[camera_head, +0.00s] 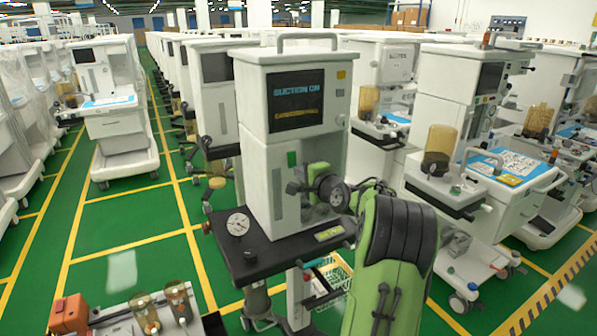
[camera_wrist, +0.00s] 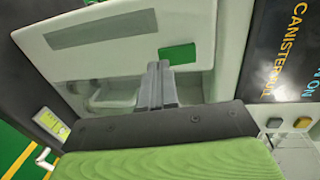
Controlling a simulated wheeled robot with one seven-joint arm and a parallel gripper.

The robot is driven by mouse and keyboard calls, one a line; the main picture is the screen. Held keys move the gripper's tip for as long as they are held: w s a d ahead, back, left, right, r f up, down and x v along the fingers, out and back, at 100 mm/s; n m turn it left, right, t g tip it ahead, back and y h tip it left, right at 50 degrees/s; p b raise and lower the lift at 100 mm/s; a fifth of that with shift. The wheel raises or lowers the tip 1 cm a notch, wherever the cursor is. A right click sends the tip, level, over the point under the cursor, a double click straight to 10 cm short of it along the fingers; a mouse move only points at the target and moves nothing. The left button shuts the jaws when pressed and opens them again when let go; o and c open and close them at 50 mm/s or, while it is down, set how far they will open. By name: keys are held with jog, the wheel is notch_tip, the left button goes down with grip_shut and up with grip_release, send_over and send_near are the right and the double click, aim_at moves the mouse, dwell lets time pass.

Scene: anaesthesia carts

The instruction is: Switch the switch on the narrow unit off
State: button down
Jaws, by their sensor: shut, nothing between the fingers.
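The narrow unit (camera_head: 262,110) is a tall white cabinet with a top handle, standing in the centre of the head view. Its dark screen (camera_head: 305,98) reads "SUCTION ON" with an orange "CANISTER FULL" line; part of this text shows at the right of the wrist view. A green rectangle (camera_head: 291,158), seemingly the switch, is on its lower front. It also shows in the wrist view (camera_wrist: 178,54). My gripper (camera_wrist: 158,66) is shut and empty, its fingertips beside the green rectangle in the picture. I cannot tell whether they touch it.
A black shelf (camera_head: 275,252) with a round gauge (camera_head: 238,224) juts out below the unit. A yellow and a grey button sit right of the screen. A basket (camera_head: 335,275) hangs below. Other carts stand on both sides; green floor is clear at left.

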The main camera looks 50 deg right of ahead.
jog(key=shift+x, duration=1)
